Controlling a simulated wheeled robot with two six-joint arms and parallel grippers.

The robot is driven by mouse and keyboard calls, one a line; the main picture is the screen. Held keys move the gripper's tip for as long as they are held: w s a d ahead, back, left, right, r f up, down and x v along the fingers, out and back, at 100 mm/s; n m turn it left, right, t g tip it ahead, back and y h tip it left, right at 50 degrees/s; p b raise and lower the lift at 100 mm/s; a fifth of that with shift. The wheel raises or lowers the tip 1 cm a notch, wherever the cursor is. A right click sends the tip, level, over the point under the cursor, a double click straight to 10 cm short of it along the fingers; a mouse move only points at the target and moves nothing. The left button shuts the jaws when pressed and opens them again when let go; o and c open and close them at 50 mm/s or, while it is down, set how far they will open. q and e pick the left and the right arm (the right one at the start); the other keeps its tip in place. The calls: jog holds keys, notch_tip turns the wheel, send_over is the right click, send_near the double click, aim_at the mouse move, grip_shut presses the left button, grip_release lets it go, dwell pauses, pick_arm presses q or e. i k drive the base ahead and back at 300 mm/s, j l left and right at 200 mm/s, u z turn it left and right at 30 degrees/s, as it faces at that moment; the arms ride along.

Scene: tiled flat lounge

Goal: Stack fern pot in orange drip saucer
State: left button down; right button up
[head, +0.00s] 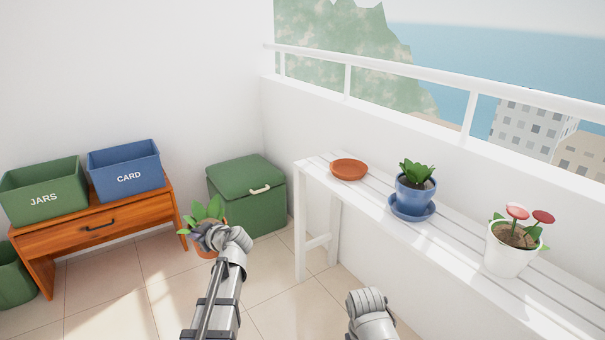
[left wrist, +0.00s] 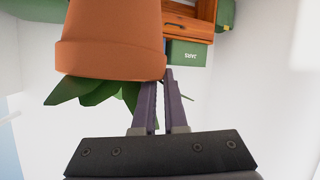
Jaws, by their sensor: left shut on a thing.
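The fern pot, an orange-brown clay pot (head: 205,252) with green leaves, is held in the air by my left gripper (head: 209,237), left of the white bench. The gripper hides much of the pot in the head view. In the left wrist view the gripper (left wrist: 162,78) is shut on the rim side of the fern pot (left wrist: 110,45), which appears upside down in that picture. The orange drip saucer (head: 348,170) lies empty at the far left end of the bench, apart from the pot. Only a rounded part of my right arm shows, not its gripper fingers.
On the white slatted bench (head: 320,175) stand a blue pot (head: 415,191) in a blue saucer (head: 402,212) and a white flower pot (head: 506,253). A green lidded box (head: 262,208) and a wooden drawer table (head: 150,212) with bins stand behind. A wall runs behind the bench.

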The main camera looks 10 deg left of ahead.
aim_at(349, 172)
jog(key=i+j+z, duration=0.15)
jog(key=j+z, duration=0.2)
jog(key=i+j+z, duration=0.15)
jog(key=j+z, duration=0.2)
